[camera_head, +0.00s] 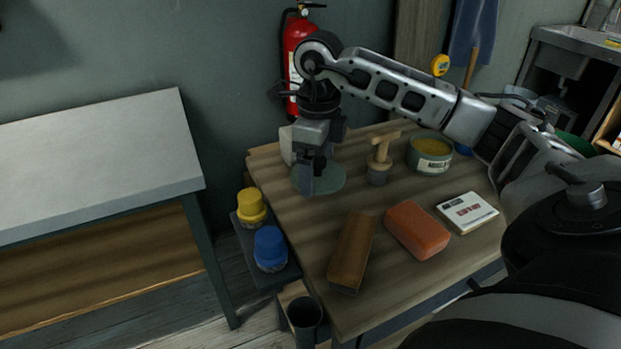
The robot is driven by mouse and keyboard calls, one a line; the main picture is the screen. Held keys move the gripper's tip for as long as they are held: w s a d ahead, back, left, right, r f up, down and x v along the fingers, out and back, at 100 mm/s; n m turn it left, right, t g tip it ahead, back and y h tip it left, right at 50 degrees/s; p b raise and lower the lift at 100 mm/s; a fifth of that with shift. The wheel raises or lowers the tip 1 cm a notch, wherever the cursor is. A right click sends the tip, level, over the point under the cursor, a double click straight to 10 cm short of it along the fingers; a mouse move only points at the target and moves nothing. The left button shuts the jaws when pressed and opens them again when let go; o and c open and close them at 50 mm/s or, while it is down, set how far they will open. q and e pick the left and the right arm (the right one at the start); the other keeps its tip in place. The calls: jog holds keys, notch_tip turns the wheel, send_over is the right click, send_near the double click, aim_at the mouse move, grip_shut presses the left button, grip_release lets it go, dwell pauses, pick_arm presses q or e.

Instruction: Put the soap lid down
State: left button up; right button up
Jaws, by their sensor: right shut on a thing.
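The soap lid (331,180) is a flat grey-green disc at the left rear of the wooden table. My right gripper (310,186) points down onto it and is shut on it, hiding its middle and part of its left side. The disc looks level, at or just above the table top; I cannot tell whether it touches. The round green tin (430,163) stands open at the right rear with yellow content and a pale label. My left gripper is not in view.
A wooden-handled tool (380,165) stands between lid and tin. A brown block (352,250), an orange block (417,230) and a white box (467,212) lie in front.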

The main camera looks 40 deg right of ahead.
jog(key=shift+w+a+f, duration=0.15)
jog(key=shift+w+f, duration=0.2)
jog(key=shift+f, duration=0.1)
jog(key=shift+w+a+f, duration=0.1)
jog(key=shift+w+f, duration=0.05)
jog(key=shift+f, duration=0.8)
jog(key=shift+w+f, duration=0.15)
jog(key=shift+f, duration=0.75)
jog(key=shift+f, duration=0.1)
jog(key=o, duration=0.7)
notch_tip(320, 180, up, 12)
jog(key=shift+r+p, duration=0.15)
jog(key=shift+p, duration=0.4)
jog(key=shift+s, duration=0.1)
